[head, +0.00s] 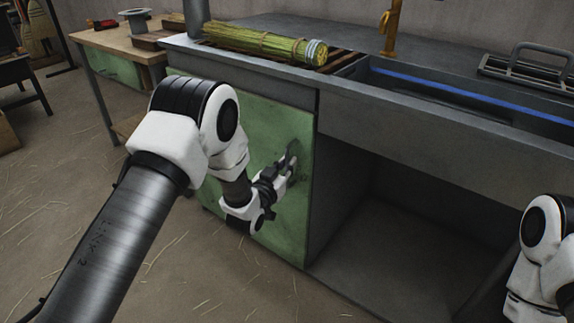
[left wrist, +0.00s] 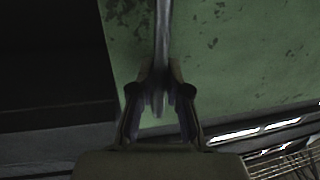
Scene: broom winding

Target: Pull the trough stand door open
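The green trough stand door (head: 240,118) covers the left part of the grey stand's front and looks flush with it. Its paint is worn and spotted, and it also shows in the left wrist view (left wrist: 245,60). My left gripper (head: 292,160) is at the door's right side. In the left wrist view its fingers (left wrist: 163,75) are close in on both sides of a thin grey handle bar (left wrist: 164,28) and look shut on it. My arm hides part of the door in the head view. My right gripper is out of view; only part of that arm shows at the lower right.
An open dark compartment (head: 400,225) lies right of the door. A straw bundle (head: 262,44), a brass tap (head: 391,25) and a metal rack (head: 530,68) are on top. A wooden table (head: 115,42) stands left. The straw-strewn floor (head: 50,220) before the door is clear.

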